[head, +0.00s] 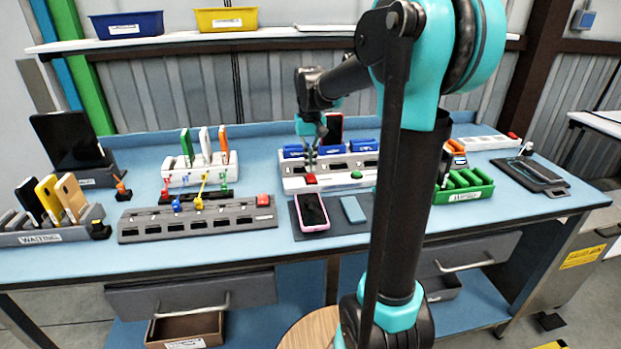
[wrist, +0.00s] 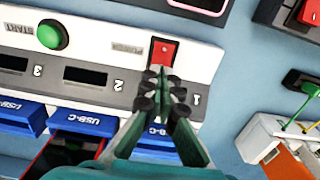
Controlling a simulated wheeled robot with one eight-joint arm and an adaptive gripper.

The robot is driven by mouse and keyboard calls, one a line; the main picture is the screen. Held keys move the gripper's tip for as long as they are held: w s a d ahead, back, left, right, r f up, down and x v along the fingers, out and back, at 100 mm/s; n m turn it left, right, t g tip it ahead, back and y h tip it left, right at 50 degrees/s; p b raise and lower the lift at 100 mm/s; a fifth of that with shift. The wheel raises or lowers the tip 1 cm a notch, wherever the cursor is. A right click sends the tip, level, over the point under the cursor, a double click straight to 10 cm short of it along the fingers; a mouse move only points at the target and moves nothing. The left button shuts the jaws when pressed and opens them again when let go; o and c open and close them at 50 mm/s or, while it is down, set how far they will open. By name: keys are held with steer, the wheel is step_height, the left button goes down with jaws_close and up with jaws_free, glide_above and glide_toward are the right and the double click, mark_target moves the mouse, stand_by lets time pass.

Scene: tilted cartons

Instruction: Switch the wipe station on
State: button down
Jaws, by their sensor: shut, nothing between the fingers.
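The wipe station (head: 370,181) is a white unit with blue USB-C docks, standing at the middle of the bench. Its red power switch (wrist: 163,51) sits beside the word POWER in the wrist view and also shows at its front left in the head view (head: 311,179). A round green START button (wrist: 51,35) is on the same panel. The station's small displays (wrist: 92,77) look dark. My gripper (wrist: 166,82) is shut and empty, its fingertips just short of the switch in the picture. I cannot tell whether they touch the panel, or which way the switch is set.
A red-edged phone (head: 334,127) stands in the station. A pink phone (head: 311,211) and a blue one (head: 353,209) lie on a dark mat in front. A grey unit (head: 195,227) with cables and a red switch stands left. A green rack (head: 464,190) stands right.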

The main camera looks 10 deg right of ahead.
mark_target(310, 175)
steer(key=shift+f, duration=1)
stand_by(0.5)
steer(key=shift+r, duration=3.5)
